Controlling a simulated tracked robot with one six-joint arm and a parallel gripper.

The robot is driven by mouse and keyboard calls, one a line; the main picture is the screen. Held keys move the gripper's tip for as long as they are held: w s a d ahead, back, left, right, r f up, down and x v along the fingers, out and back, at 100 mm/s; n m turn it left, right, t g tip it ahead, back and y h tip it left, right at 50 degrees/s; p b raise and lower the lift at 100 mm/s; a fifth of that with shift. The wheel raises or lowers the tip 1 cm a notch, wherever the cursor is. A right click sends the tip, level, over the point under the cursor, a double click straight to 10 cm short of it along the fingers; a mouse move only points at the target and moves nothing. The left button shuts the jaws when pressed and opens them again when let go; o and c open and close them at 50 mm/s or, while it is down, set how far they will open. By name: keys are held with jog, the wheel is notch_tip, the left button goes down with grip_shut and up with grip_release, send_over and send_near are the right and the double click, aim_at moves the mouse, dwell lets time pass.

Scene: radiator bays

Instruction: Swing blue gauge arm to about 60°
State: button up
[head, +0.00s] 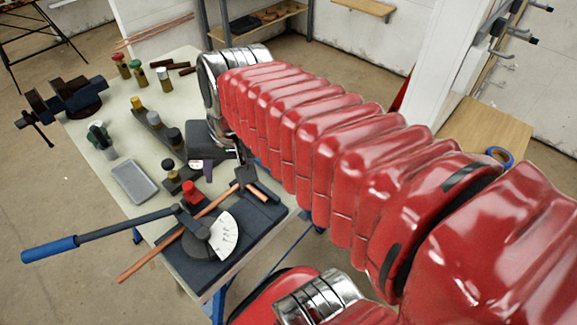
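The gauge arm is a long dark lever (125,226) with a blue grip (50,248), in the head view at lower left. It reaches out past the bench's left edge from a bender with a white, fan-shaped dial (222,238). The dial's marks are too small to read. A copper tube (165,248) lies through the bender. My gripper (242,158) is below my chrome wrist, over the bench behind the bender and well apart from the blue grip. Its fingers are dark and partly hidden by my red arm, so I cannot tell their opening.
The pale bench (160,175) holds a dark vise (72,98), several small coloured-cap bottles, a grey tray (131,181) and a red-capped piece (191,191). A shelf (258,20) stands behind. Floor is clear left of the bench around the blue grip.

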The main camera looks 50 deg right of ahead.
jog(key=s+d+f+m+y, duration=0.1)
jog(key=d+m, duration=0.8)
jog(key=d, duration=0.2)
jog(key=s+d+f+m+y, duration=0.1)
jog(key=d+m+y, duration=0.1)
jog(key=d+m, duration=0.8)
jog(key=shift+s+d+f+m+g, duration=0.25)
jog(key=shift+d+m+g, duration=0.05)
jog(key=shift+d+g, duration=0.1)
jog(key=shift+f, duration=0.1)
jog(key=x, duration=1.3)
jog(key=shift+a+f, duration=0.25)
jog(key=shift+a, duration=0.05)
grip_shut()
jog(key=shift+w, duration=0.1)
